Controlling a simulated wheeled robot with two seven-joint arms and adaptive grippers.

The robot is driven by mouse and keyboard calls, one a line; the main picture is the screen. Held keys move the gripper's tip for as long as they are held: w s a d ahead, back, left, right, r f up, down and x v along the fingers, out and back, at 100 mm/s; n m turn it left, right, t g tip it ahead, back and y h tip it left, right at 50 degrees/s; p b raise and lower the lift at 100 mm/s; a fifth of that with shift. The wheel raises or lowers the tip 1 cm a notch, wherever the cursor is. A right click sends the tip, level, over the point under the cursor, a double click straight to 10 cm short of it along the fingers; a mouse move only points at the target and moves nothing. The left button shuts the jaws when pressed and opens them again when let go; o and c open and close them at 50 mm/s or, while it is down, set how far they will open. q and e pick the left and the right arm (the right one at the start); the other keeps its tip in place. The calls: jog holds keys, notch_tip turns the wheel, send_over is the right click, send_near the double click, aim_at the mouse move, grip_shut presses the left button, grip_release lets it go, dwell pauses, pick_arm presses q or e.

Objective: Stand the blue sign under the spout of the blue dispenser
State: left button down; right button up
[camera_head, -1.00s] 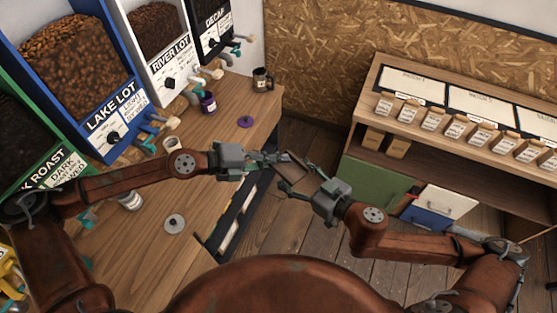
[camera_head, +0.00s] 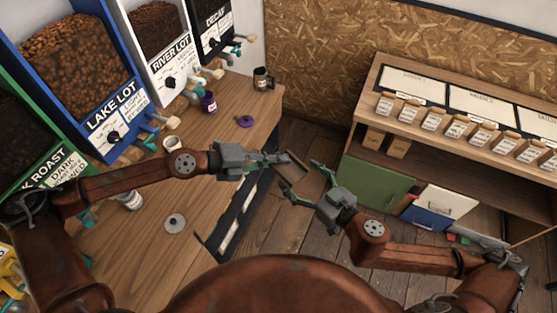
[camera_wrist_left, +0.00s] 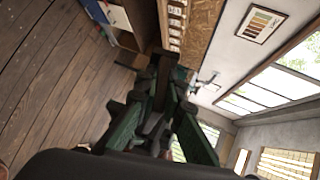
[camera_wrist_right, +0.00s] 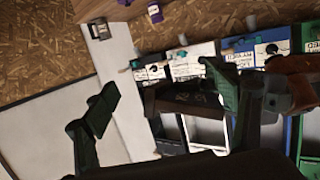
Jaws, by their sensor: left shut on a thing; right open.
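My left gripper (camera_head: 282,160) is shut on a small dark brown board (camera_head: 294,167), held in the air beyond the counter's right edge. The board looks brown, not blue; it also shows in the right wrist view (camera_wrist_right: 185,99), with faint marks on its face. In the left wrist view (camera_wrist_left: 160,85) only its narrow edge shows between the fingers. My right gripper (camera_head: 304,181) is open beside the board, its fingers spread. The blue dispenser (camera_head: 107,112), labelled LAKE LOT, stands at the back left of the counter. Its spout (camera_head: 150,143) points out over the counter.
A shelf unit (camera_head: 370,135) stands at right.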

jog(key=s+d+f+m+t+h, duration=0.2)
jog(key=s+d+f+m+h, duration=0.2)
jog(key=d, duration=0.8)
notch_tip(320, 180, down, 5)
jog(key=m+h, duration=0.2)
jog(key=h, duration=0.2)
jog(key=shift+f+m+t+h, duration=0.2)
jog(key=shift+m+t+h, duration=0.2)
jog(key=shift+w, duration=0.1)
